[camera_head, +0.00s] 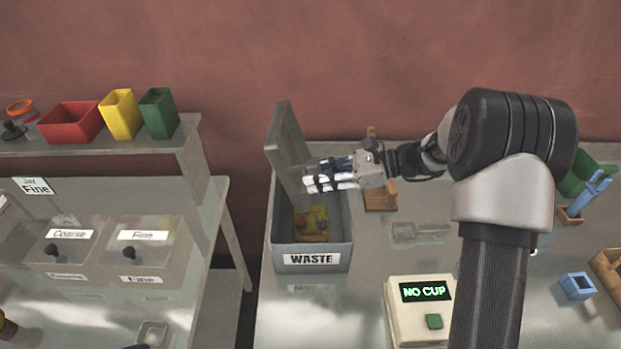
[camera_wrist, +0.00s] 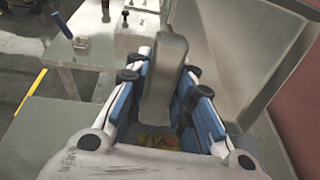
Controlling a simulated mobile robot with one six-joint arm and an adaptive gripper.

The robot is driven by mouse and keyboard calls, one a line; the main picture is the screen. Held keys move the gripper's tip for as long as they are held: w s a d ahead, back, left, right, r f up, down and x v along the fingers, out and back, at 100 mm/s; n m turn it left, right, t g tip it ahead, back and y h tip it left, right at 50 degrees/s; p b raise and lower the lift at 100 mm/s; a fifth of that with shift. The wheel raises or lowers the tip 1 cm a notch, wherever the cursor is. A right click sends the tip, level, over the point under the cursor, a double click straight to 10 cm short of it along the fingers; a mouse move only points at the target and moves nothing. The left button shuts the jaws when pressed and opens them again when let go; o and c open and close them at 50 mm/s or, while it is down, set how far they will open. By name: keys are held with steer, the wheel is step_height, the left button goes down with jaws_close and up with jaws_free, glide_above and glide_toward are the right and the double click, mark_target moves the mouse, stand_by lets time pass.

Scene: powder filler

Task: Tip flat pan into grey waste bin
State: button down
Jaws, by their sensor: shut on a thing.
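The grey waste bin (camera_head: 311,260), labelled WASTE, stands on the right-hand bench with its lid (camera_head: 287,140) open at the back left. Yellow and orange scraps lie inside it; they also show below the fingers in the wrist view. My gripper (camera_head: 316,184) is over the bin's opening, close in front of the lid. In the wrist view my gripper (camera_wrist: 160,100) is shut on a narrow grey piece (camera_wrist: 164,75), which looks like the flat pan seen nearly edge-on.
A clear shallow dish (camera_head: 419,232) lies on the bench right of the bin. A cream device (camera_head: 418,312) reading NO CUP stands in front. Left, a bench holds lidded Coarse and Fine boxes (camera_head: 143,252), below a shelf with red, yellow and green containers (camera_head: 120,114).

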mark_target(318, 162)
steer(key=shift+a+r+p, duration=0.15)
steer(key=shift+r+p, duration=0.15)
steer(key=shift+r, duration=0.25)
step_height(318, 162, up, 8)
steer(key=p, duration=0.6)
steer(key=shift+f, duration=0.35)
